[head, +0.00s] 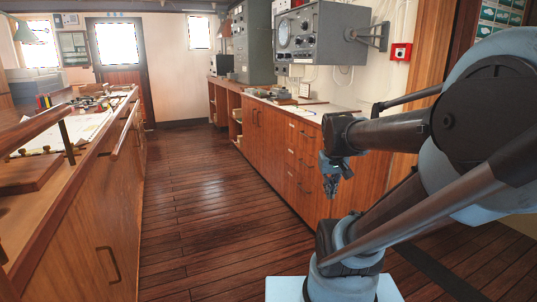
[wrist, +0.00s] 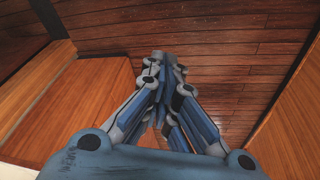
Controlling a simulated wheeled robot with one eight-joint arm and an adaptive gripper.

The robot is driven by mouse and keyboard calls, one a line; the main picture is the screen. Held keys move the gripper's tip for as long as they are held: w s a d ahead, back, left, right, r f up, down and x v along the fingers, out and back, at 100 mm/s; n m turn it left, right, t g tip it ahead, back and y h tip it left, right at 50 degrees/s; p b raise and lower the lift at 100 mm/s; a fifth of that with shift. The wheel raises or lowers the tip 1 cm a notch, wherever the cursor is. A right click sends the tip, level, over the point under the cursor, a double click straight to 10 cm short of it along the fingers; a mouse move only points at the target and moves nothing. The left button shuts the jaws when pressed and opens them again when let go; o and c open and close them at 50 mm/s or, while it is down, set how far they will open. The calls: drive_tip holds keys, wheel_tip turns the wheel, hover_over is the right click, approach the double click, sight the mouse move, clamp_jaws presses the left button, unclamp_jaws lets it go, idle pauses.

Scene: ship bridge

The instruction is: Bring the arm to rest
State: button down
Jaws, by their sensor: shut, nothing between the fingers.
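My gripper (head: 331,186) hangs at the end of my folded arm in the right half of the head view, pointing down. It is in front of the wooden cabinet on the right, clear of its drawers. In the wrist view my gripper (wrist: 166,58) points towards the plank floor, its fingers together with nothing between them.
The right cabinet (head: 270,138) has a white top with small items, and a grey radar unit (head: 320,38) hangs above it. A long wooden chart counter (head: 95,215) runs along the left. The plank floor (head: 190,205) between them is clear up to the door (head: 120,55).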

drive_tip(key=s+a+f, duration=0.1)
drive_tip(key=s+f, duration=0.5)
drive_tip(key=s, duration=0.3)
drive_tip(key=shift+a+m+g+y, duration=0.3)
drive_tip(key=shift+g, duration=0.1)
drive_tip(key=shift+f, duration=0.1)
